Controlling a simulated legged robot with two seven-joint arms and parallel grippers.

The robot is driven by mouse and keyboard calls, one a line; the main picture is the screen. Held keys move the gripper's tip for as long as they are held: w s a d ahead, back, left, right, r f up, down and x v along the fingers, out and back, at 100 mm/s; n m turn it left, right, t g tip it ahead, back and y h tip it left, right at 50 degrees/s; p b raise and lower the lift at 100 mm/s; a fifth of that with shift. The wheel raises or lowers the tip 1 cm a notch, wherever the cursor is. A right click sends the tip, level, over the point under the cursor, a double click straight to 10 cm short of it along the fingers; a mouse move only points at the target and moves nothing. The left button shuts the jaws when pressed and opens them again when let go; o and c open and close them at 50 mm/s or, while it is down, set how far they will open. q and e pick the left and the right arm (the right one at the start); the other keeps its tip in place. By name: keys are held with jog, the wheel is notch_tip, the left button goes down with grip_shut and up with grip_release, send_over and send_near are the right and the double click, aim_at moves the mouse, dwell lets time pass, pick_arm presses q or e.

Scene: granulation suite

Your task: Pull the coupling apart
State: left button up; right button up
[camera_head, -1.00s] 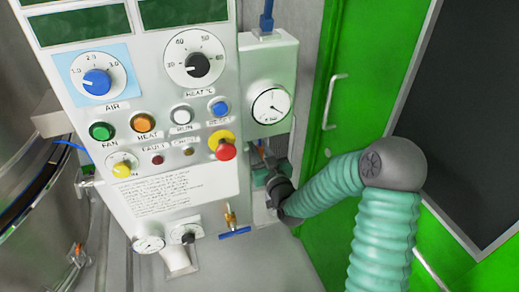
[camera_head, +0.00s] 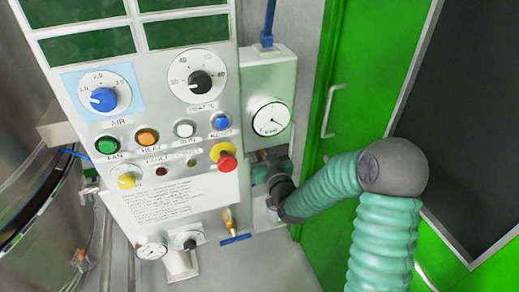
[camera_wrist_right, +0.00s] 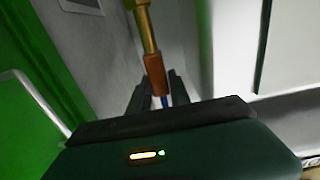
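In the right wrist view, the coupling shows as a copper-brown collar (camera_wrist_right: 157,74) below a brass pipe (camera_wrist_right: 146,28), with a bit of blue (camera_wrist_right: 165,102) below it. The dark fingers of my right gripper (camera_wrist_right: 160,88) stand close on either side of the collar. Whether they press on it or stand just apart is not clear. In the head view, my right gripper (camera_head: 270,165) is under the gauge box (camera_head: 269,90), and the coupling is mostly hidden there. My left gripper is not in view.
A control panel (camera_head: 165,110) with knobs and buttons stands left of the gripper, with a red button (camera_head: 227,162) close by. A valve with a blue handle (camera_head: 235,239) sits below. A green door (camera_head: 350,100) with a handle (camera_head: 333,105) is to the right. A steel vessel (camera_head: 30,130) stands at left.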

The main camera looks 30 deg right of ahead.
jog(key=o, duration=0.3)
jog(key=shift+f, duration=0.1)
jog(key=shift+s+a, duration=0.1)
jog(key=shift+s, duration=0.25)
jog(key=p+v, duration=1.6)
jog(key=shift+s+f+p, duration=0.15)
jog(key=shift+p, duration=0.2)
